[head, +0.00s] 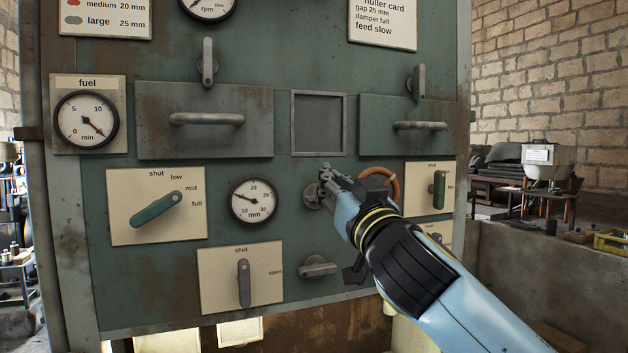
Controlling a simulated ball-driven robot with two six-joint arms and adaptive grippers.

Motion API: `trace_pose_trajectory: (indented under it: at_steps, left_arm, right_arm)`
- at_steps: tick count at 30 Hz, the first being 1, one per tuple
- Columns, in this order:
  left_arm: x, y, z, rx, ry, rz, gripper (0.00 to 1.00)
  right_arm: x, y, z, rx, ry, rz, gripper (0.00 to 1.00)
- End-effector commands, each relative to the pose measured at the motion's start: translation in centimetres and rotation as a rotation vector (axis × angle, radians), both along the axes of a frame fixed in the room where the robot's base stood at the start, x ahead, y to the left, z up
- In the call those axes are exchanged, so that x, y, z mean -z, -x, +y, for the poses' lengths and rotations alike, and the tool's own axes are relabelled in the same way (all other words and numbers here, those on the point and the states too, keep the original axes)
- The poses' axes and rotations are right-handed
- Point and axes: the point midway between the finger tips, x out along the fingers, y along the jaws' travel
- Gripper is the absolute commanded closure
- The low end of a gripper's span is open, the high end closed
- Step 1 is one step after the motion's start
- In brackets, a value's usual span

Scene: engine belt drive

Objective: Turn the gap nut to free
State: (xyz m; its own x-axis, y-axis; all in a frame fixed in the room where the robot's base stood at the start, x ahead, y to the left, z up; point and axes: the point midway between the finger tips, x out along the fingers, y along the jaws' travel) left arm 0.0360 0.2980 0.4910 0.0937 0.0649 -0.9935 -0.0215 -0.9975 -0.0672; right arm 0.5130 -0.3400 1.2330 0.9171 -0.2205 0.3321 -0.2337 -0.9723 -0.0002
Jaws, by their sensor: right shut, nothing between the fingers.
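My right gripper (325,177) reaches in from the lower right, shut and empty, with its fingertips in front of the green panel. Just behind the fingertips is a round grey fitting (311,197), partly hidden by them; I cannot tell whether they touch it. Below it is a grey winged knob (318,267) on a round base, lying nearly level. No label marks either one as the gap nut. To the left is a round mm gauge (253,200). An orange-brown ring wheel (394,188) shows partly behind my gripper. My left gripper is not in view.
A grey shut-open lever (244,283) hangs below. Two drawers with bar handles (206,119) (420,125) flank a dark square recess (318,124). A green handle (438,190) is at right.

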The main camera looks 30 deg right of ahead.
Motion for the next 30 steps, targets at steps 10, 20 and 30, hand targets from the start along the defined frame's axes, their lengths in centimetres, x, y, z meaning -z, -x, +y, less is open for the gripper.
trace_pose_trajectory:
  at_steps: [10, 20, 30]
  left_arm:
    - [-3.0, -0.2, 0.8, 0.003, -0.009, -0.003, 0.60]
    - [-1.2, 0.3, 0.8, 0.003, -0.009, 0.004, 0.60]
    - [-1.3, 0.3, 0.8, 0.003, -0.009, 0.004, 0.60]
  right_arm:
    - [-2.4, -6.6, -1.6, 0.002, -0.002, 0.003, 1.00]
    - [1.7, -6.3, -1.5, 0.000, -0.002, 0.003, 1.00]
    - [1.8, -6.3, -1.5, 0.000, -0.001, 0.002, 1.00]
